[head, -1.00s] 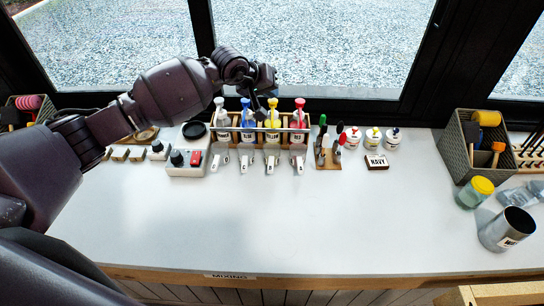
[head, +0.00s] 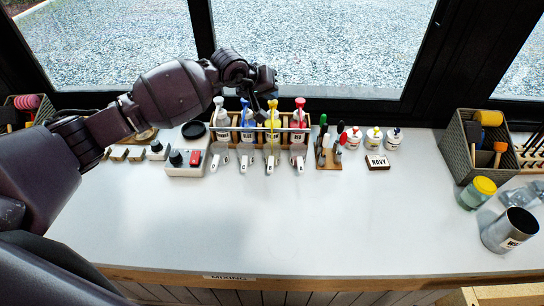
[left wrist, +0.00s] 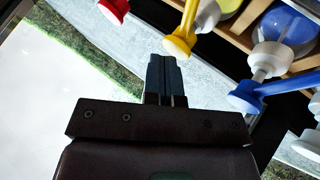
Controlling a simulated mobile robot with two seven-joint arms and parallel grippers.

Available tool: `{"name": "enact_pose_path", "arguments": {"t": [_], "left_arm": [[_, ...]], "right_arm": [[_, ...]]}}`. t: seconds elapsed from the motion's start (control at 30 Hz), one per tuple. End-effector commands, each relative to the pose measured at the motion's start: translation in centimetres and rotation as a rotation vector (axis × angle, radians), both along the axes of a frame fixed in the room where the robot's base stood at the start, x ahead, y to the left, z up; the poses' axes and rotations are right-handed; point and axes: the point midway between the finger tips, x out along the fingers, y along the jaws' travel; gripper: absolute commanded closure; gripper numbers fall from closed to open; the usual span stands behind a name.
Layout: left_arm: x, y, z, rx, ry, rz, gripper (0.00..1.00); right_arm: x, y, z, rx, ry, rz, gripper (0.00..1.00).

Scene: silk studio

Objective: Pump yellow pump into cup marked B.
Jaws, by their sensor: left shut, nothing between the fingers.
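The yellow pump (head: 272,105) tops a bottle in the wooden rack, between the blue and red pumps. My left gripper (head: 262,116) is shut and empty, just left of the yellow pump head. In the left wrist view its closed fingers (left wrist: 165,75) are close to the yellow nozzle (left wrist: 180,44); contact cannot be told. A clear cup (head: 270,158) stands in front of the yellow bottle, with a thin yellow streak above and in it. Its handle letter is too small to read surely, so I cannot tell which cup is B. My right gripper is out of view.
The blue pump (head: 244,105) and red pump (head: 299,104) stand close on either side. More clear cups line the rack's front. The front of the white table (head: 300,225) is clear.

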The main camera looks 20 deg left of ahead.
Motion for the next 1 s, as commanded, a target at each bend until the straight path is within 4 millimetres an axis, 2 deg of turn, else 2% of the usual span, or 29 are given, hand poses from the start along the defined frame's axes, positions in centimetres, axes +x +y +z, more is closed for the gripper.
{"name": "enact_pose_path", "arguments": {"t": [0.5, 1.0], "left_arm": [[-0.1, 0.0, -0.5, 0.001, 0.004, -0.001, 1.00], [0.0, 0.0, 1.7, 0.001, 0.002, -0.001, 1.00]], "right_arm": [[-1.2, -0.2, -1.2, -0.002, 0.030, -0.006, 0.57], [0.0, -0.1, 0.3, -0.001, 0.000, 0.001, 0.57]]}}
